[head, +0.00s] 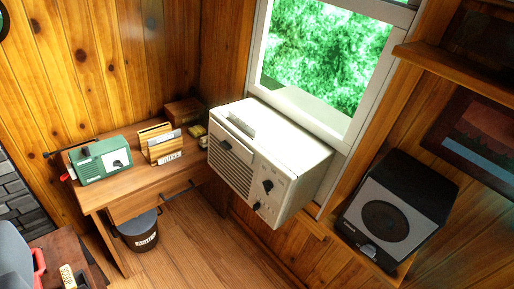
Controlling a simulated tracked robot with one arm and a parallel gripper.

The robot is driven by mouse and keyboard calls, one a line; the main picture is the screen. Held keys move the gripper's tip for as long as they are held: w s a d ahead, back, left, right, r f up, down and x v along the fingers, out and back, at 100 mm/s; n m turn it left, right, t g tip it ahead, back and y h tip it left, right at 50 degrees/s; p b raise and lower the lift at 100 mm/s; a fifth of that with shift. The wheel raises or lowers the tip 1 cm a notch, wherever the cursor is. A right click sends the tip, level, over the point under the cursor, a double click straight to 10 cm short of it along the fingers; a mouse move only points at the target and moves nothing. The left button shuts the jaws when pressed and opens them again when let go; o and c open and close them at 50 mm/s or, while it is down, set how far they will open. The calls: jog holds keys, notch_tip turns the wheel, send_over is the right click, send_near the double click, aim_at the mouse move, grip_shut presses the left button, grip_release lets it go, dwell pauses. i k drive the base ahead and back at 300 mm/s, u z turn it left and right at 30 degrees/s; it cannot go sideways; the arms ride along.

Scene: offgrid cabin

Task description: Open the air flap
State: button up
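A white box-shaped unit (270,160), like a window air conditioner, sits below the window and juts into the room. Its front has a louvred grille, a dark handle or slot (225,146) near the upper left and two dark knobs (267,186) at the right. A narrow slotted strip (242,127) lies on its top near the front edge. No part is clearly marked as the air flap, and I cannot tell whether any flap is open.
A wooden desk (150,185) at the left holds a green radio (103,162) and a letter rack (160,143). A dark bucket (139,232) stands below. A black speaker (395,212) is right of the unit. The wooden floor (185,250) in front is clear.

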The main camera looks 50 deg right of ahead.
aim_at(230, 142)
jog(key=z, duration=0.15)
jog(key=i, duration=1)
jog(key=u, duration=0.1)
